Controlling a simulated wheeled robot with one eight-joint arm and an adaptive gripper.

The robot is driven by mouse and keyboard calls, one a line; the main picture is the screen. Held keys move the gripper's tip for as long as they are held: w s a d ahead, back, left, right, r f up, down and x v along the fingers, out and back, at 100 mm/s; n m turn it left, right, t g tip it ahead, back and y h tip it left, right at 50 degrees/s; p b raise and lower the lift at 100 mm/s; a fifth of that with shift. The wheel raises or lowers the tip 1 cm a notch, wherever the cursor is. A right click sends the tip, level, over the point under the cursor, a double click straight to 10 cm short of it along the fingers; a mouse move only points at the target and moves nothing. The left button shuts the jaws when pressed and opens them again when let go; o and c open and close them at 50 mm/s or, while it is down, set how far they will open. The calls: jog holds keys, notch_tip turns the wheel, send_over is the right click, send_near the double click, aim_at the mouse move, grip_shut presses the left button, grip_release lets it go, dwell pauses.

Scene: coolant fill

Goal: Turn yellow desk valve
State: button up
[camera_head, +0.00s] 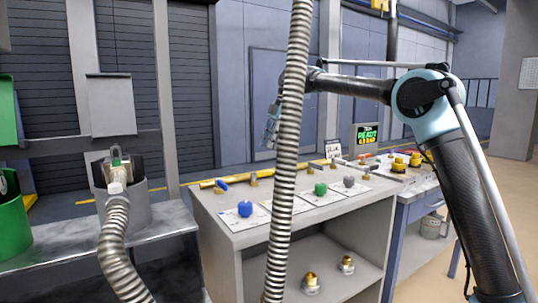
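Yellow knob-like parts (399,163) stand on the desk (415,181) at the right, beside a small screen. I cannot tell which of them is the yellow desk valve, as they are small and partly close together. My gripper (270,128) hangs in the air left of the middle, above the grey bench and well left of the yellow parts. A ribbed hose passes in front of part of it. Its fingers are too small and covered to show whether they are open or shut.
The ribbed hose (287,150) hangs across the middle. The grey bench (228,228) carries blue (245,208), green (320,189) and grey (349,181) knobs and a yellow pipe. A lit screen (367,134) stands behind. A second hose (115,235) and green container (14,232) are left.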

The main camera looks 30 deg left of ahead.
jog(key=shift+w+d+r, duration=0.1)
jog(key=shift+w+r, duration=0.1)
jog(key=shift+r, duration=0.4)
jog(key=shift+f, duration=0.1)
jog(key=c, duration=0.6)
jog(key=shift+s+d+m, duration=0.1)
jog(key=shift+s+m, duration=0.15)
jog(key=shift+m, duration=0.15)
grip_shut()
jog(key=s+d+f+m+t+y, duration=0.3)
jog(key=s+d+m+t, duration=0.25)
jog(key=m, duration=0.35)
jog(key=s+d+f+m+t+y, duration=0.35)
jog(key=s+d+m, duration=0.3)
jog(key=m, duration=0.35)
jog(key=shift+h, duration=0.35)
jog(key=x, duration=0.8)
jog(key=shift+w+a, duration=0.25)
jog(key=shift+a, duration=0.2)
jog(key=shift+w+a+f, duration=0.1)
jog(key=shift+w+a, duration=0.3)
jog(key=shift+a, duration=0.2)
jog(key=shift+w+a+f, duration=0.15)
jog(key=shift+w+a, duration=0.25)
jog(key=shift+a, duration=0.2)
jog(key=shift+w+a, duration=0.4)
jog(key=shift+a, duration=0.2)
